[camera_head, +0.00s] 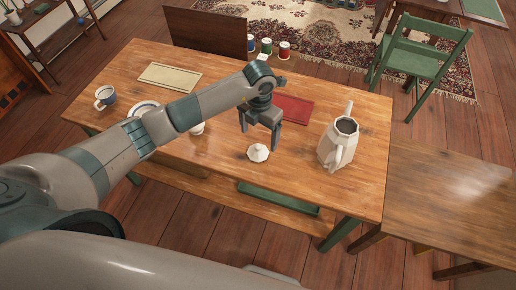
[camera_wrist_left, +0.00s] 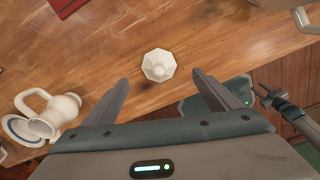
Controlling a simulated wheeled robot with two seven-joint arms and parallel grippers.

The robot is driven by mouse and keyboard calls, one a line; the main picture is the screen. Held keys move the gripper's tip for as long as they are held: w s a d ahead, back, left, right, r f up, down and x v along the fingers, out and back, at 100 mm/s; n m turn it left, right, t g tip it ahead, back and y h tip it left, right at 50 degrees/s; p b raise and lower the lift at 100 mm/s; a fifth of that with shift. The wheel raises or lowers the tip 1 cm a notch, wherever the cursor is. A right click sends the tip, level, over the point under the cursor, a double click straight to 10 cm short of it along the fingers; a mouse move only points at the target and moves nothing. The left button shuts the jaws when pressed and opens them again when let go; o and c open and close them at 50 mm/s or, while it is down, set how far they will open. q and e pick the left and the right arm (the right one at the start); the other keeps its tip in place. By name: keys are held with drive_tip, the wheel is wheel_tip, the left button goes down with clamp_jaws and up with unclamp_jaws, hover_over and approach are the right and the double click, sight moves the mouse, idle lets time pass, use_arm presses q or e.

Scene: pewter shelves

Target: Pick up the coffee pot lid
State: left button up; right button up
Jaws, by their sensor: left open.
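The coffee pot lid (camera_head: 258,153) is a small white faceted piece with a knob, lying on the wooden table near its front edge. In the left wrist view the lid (camera_wrist_left: 159,65) shows just beyond the fingertips, centred between them. My left gripper (camera_head: 259,138) is open and empty, pointing down just above and behind the lid, apart from it. Its two fingers (camera_wrist_left: 160,80) also show in the left wrist view. The white coffee pot (camera_head: 330,152) stands upright to the right of the lid, its top open and dark inside.
A red board (camera_head: 293,108) lies behind the gripper, a cream board (camera_head: 170,76) at the back left. A mug (camera_head: 105,98) and a plate (camera_head: 144,107) are at the left. A white jug (camera_wrist_left: 62,115) is mostly hidden behind my arm. A bench (camera_head: 228,207) runs along the front.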

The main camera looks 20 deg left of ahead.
sight(258, 146)
use_arm(q)
drive_tip(key=shift+f, duration=1.35)
drive_tip(key=shift+p, duration=0.3)
drive_tip(key=shift+s+a+f+p, duration=0.1)
drive_tip(key=shift+f+p, duration=0.5)
wheel_tip(258, 146, down, 3)
drive_tip(key=shift+a+p, duration=0.1)
drive_tip(key=shift+p, duration=0.5)
drive_tip(key=shift+f, duration=0.5)
drive_tip(key=c, duration=1.2)
